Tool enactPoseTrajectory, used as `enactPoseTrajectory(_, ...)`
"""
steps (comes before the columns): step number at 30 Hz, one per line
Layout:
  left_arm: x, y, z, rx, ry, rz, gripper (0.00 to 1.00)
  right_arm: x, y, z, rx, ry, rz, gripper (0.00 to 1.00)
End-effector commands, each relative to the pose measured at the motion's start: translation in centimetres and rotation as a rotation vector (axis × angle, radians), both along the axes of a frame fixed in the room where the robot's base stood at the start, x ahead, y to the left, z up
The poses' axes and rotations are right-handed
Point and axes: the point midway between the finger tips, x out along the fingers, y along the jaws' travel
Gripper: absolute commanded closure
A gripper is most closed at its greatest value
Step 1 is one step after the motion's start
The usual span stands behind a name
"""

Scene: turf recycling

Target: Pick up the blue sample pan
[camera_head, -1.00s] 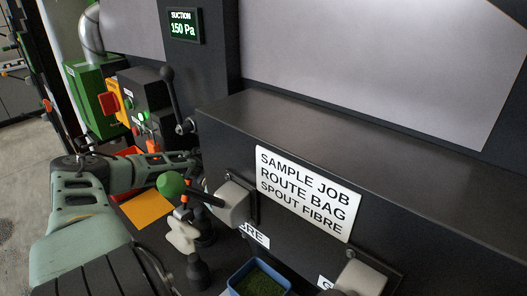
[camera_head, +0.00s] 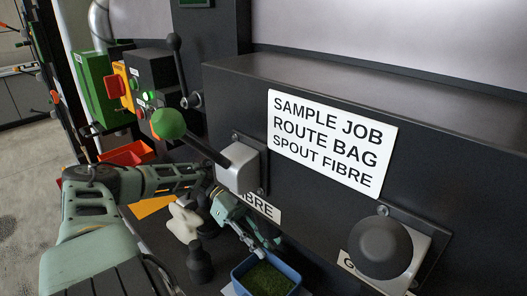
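The blue sample pan (camera_head: 236,282) sits at the bottom centre of the head view, with green turf material in it. Its lower part is cut off by the picture's edge. My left arm comes in from the left, and my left gripper (camera_head: 262,243) points down at the pan's far side, just above its rim. Its fingers look apart, with nothing seen between them. Whether a finger touches the rim is unclear. My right gripper is not in view.
A dark housing with a sign "SAMPLE JOB ROUTE BAG SPOUT FIBRE" (camera_head: 330,142) stands behind the pan. A green-knobbed lever (camera_head: 170,124) juts out above my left wrist. A dark round knob (camera_head: 382,248) is at the right. A red tray (camera_head: 127,153) lies farther left.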

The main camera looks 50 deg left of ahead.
Motion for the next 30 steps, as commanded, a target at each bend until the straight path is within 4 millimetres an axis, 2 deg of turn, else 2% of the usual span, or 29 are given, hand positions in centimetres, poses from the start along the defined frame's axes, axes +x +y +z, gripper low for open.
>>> enactPoseTrajectory(8, 0.3, -2.5, -0.8, -0.003, 0.0, -0.001, 0.74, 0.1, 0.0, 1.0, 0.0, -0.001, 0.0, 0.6)
enactPoseTrajectory(18, 1.0, -6.7, -2.5, -0.002, -0.001, -0.001, 0.74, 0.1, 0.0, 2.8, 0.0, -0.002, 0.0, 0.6)
enactPoseTrajectory(27, 1.0, -7.2, -3.0, 0.0, 0.0, 0.0, 0.74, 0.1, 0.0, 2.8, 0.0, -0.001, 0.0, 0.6)
enactPoseTrajectory(30, 1.0, -7.1, -3.0, 0.0, 0.0, 0.0, 0.83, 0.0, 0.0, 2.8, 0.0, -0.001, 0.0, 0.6)
